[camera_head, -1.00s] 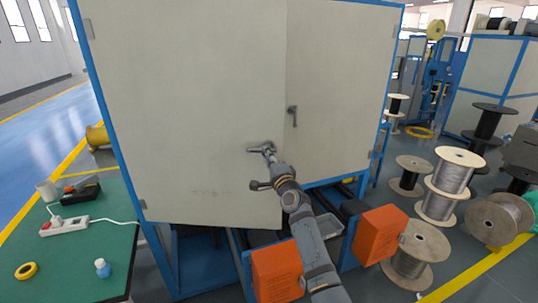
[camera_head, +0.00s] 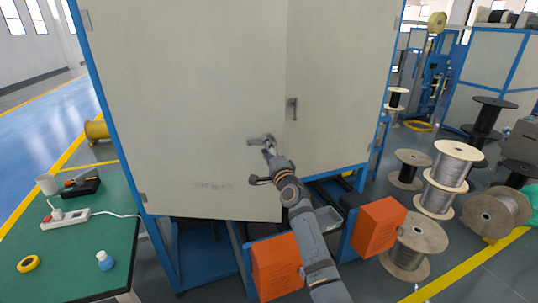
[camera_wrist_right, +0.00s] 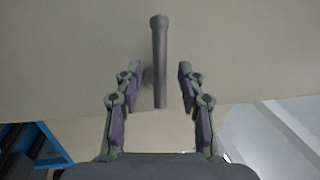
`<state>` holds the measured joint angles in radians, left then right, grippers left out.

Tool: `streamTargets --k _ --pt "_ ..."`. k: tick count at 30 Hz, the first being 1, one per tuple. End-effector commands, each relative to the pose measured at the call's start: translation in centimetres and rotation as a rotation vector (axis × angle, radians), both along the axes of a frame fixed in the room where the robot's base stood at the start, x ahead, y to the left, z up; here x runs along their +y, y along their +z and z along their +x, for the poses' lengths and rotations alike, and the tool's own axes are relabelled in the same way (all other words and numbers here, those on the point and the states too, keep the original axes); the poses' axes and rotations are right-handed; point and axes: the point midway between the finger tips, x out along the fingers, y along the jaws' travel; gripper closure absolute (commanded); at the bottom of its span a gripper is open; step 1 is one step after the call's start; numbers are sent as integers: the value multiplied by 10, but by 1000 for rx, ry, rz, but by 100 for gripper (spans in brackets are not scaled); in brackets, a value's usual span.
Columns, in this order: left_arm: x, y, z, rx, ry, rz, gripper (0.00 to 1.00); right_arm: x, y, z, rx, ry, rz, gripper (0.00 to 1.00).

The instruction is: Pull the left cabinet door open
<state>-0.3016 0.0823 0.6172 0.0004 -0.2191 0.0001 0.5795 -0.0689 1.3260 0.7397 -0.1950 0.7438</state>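The left cabinet door (camera_head: 190,110) is a large pale panel. It stands ajar, its lower free corner lower and nearer than the right door's bottom edge. Its grey lever handle (camera_head: 257,142) sits near the free edge. My right gripper (camera_head: 268,148) is at this handle in the head view. In the right wrist view the handle (camera_wrist_right: 160,60) runs between the two fingers of my right gripper (camera_wrist_right: 157,72), which are apart, with gaps visible on both sides. The right door (camera_head: 335,90) has its own handle (camera_head: 292,108). My left gripper is not in view.
A green table (camera_head: 75,260) with a power strip (camera_head: 65,219), yellow tape (camera_head: 28,264) and a small blue bottle (camera_head: 104,260) stands at the left. Orange boxes (camera_head: 275,266) sit below the cabinet front. Several cable spools (camera_head: 410,250) stand at the right.

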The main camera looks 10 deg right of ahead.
Motion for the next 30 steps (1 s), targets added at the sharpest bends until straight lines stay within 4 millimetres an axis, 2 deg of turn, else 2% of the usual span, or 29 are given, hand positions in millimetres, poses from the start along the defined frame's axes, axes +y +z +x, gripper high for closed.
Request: streamTargets --k 5,12,15,19,26,29,30 --pt "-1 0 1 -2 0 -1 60 -5 -8 -30 2 -1 -1 60" --pt "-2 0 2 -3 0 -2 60 -12 -18 -86 1 0 1 60" --pt "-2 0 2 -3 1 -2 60 -14 -21 -101 2 1 0 60" --pt "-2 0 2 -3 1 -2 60 -16 -22 -110 0 1 0 60" --pt "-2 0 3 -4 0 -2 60 -16 -22 -112 0 1 0 60" --pt "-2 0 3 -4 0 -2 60 -16 -27 -111 7 0 -6 70" --pt "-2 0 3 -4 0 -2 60 -16 -38 -110 26 -4 -22 75"
